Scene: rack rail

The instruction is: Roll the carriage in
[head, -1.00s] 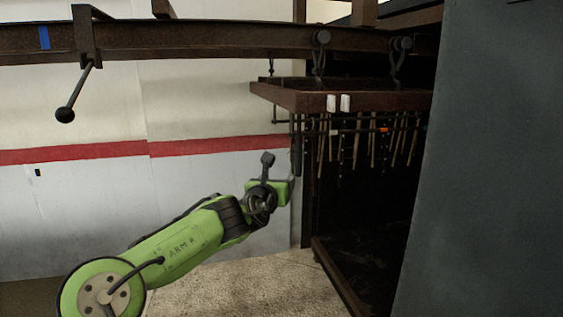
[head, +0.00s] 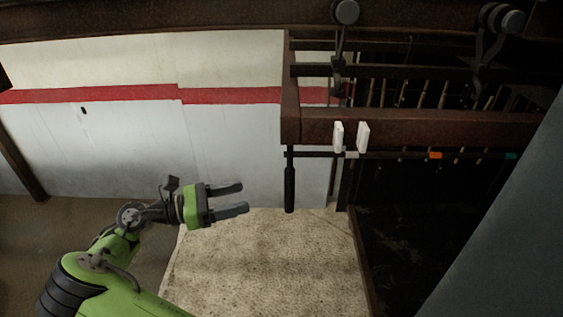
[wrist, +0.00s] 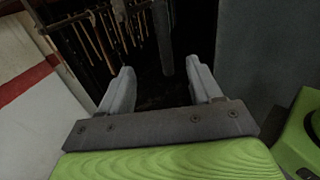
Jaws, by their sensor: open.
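The carriage (head: 400,128) is a rust-brown frame hanging by hooks from wheels (head: 345,12) on the overhead rail (head: 150,20). It is partly inside the dark bay at right. A black handle (head: 290,188) hangs down from its near left corner. Two white tags (head: 350,137) sit on its front beam. My gripper (head: 243,198) is open and empty, left of the handle and apart from it, with its fingers pointing right. In the wrist view my open fingers (wrist: 160,92) have a dark vertical bar, seemingly the handle (wrist: 163,38), beyond and between them.
Thin rods (wrist: 110,35) hang under the carriage. A grey panel (head: 510,220) stands at right, close to the bay. A pale speckled mat (head: 270,260) covers the floor below. The space left of the handle is clear up to the wall (head: 120,140).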

